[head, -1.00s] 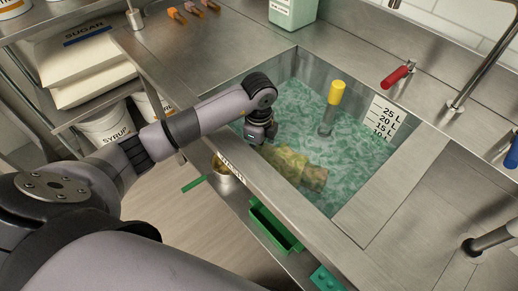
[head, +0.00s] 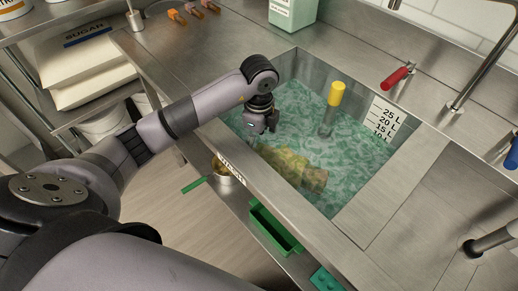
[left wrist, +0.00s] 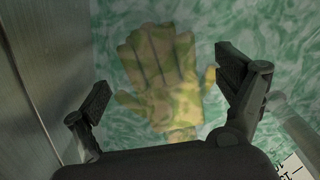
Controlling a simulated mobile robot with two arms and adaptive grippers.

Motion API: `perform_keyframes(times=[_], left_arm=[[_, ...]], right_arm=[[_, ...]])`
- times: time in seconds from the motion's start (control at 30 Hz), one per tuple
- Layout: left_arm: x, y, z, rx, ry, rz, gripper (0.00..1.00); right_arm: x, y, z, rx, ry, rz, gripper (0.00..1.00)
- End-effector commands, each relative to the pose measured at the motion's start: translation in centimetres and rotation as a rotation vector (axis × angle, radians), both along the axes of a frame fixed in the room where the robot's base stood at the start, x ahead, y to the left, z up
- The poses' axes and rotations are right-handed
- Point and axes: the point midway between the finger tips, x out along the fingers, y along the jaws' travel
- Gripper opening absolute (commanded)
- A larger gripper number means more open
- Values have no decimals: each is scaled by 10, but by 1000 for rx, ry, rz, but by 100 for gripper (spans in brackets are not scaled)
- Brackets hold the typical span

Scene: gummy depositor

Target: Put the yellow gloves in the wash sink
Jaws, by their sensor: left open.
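The yellow gloves (head: 290,165) lie in the green, foamy water of the wash sink (head: 362,165), near its front wall. In the left wrist view the gloves (left wrist: 165,75) show through the water with fingers spread, and they look blotched with green. My left gripper (head: 262,128) is above the water, behind and to the left of the gloves. In the left wrist view its two fingers (left wrist: 160,88) are wide apart with nothing held between them. My right gripper is not in view.
A yellow-topped post (head: 337,94) stands in the sink. A litre scale (head: 384,118) marks its back right wall. A red-handled tap (head: 398,74) is behind. A green tray (head: 275,229) hangs in front. Sugar bags (head: 85,62) sit at left.

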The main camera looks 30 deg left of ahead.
Motion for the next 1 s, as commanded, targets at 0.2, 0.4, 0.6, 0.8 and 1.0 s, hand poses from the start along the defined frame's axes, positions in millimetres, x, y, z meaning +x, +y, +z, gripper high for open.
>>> perform_keyframes(times=[0.2, 0.4, 0.6, 0.8, 1.0], left_arm=[[1, 0, 47, 1, -4, -1, 91], [0, 0, 70, 1, -1, -1, 91], [0, 0, 75, 1, 1, 0, 91], [0, 0, 74, 1, 1, 0, 91], [0, 0, 74, 1, 1, 0, 91]], right_arm=[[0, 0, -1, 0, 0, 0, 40], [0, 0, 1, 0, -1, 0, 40], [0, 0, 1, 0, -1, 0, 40], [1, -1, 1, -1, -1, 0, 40], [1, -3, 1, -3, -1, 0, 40]])
